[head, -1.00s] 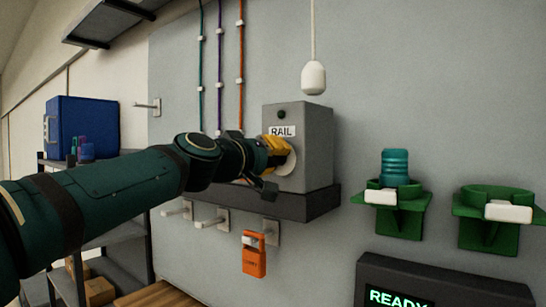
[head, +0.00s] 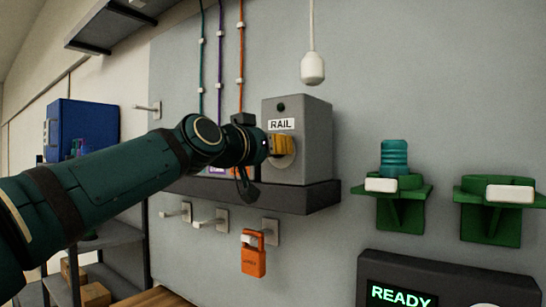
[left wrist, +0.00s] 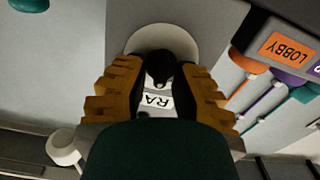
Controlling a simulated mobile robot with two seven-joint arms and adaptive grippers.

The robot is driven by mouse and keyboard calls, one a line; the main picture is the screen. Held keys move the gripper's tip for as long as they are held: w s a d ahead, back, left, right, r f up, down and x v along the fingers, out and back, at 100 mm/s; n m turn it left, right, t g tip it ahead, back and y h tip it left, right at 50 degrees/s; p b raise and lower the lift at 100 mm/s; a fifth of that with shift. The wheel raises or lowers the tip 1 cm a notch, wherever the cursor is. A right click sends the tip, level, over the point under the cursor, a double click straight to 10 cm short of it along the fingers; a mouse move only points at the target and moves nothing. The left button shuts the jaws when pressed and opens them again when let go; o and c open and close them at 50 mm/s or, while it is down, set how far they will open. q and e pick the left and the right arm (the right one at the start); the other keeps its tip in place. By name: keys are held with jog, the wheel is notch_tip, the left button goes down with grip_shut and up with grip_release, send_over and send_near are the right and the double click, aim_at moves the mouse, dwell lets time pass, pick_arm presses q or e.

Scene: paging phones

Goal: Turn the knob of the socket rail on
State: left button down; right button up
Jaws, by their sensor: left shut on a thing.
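The socket rail's grey box (head: 312,150) is on a dark shelf on the wall, with a RAIL label (head: 282,125) and a small dark round lamp (head: 281,107) above it. A pale round disc (head: 287,161) on its front is partly covered by my left gripper (head: 281,145). In the left wrist view, the dark knob (left wrist: 160,66) sits in front of the pale disc (left wrist: 178,35), between the yellow fingers of my left gripper (left wrist: 160,82). The gripper is shut on the knob. The knob is hidden in the head view. My right gripper is not in view.
Two green holders (head: 402,212) (head: 492,222) and a READY display (head: 400,297) are right. A white pull (head: 313,68) hangs above.

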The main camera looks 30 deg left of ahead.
pick_arm(q)
jog(key=m+b, duration=0.1)
jog(key=m, duration=0.2)
jog(key=m+b, duration=0.2)
jog(key=shift+d+m, duration=0.2)
jog(key=shift+m, duration=0.2)
jog(key=shift+d+m+b, duration=0.1)
jog(key=shift+m+b, duration=0.8)
jog(key=shift+m, duration=1.4)
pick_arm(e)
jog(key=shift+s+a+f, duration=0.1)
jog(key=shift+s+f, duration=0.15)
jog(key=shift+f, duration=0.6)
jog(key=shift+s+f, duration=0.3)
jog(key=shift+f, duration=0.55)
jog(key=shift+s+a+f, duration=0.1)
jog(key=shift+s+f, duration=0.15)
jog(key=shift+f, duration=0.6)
pick_arm(q)
jog(key=c, duration=0.8)
grip_release()
jog(key=shift+o, duration=0.2)
jog(key=shift+w+f, duration=0.1)
jog(key=s, duration=1.2)
jog(key=shift+a, duration=0.45)
